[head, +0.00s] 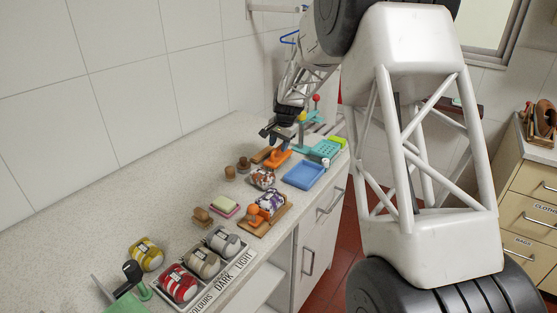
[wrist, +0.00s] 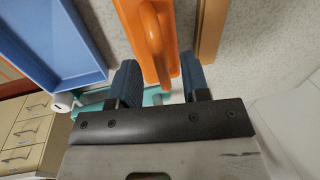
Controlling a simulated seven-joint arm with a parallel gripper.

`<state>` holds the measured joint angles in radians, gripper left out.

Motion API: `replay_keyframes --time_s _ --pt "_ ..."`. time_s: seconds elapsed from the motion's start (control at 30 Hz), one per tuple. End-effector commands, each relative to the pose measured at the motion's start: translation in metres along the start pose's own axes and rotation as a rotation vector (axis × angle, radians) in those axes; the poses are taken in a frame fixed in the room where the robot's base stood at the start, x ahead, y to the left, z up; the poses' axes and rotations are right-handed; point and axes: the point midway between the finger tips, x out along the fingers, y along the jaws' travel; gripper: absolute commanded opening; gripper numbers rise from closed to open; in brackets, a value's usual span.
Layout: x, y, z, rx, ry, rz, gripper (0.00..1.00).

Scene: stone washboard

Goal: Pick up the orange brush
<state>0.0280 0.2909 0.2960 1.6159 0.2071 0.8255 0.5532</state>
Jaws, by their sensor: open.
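The orange brush (head: 278,158) lies on the speckled counter, under my gripper (head: 277,134). In the wrist view the brush (wrist: 153,38) has a flat base and a raised arched handle, and its near end reaches between the two blue fingers. My gripper (wrist: 159,75) is open, with one finger to each side of the brush and gaps visible between. I cannot tell how far the fingertips are above the counter. My gripper partly hides the brush's top in the head view.
A blue tray (head: 304,175) stands right of the brush; a teal rack (head: 325,149) lies behind it. A wooden block (head: 262,155) is close on the left. Dark brown knobs (head: 244,164) and a patterned cloth bundle (head: 262,178) lie nearer. The counter's left back is clear.

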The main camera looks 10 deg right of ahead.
Motion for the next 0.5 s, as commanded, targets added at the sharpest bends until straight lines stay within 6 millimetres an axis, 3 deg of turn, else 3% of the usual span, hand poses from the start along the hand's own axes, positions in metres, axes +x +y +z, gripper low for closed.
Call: replay_keyframes --time_s 0.2,0.5 --pt "0.022 0.0 0.0 0.0 0.0 0.001 0.43" --pt "0.026 0.0 -0.001 0.0 0.001 0.0 0.43"
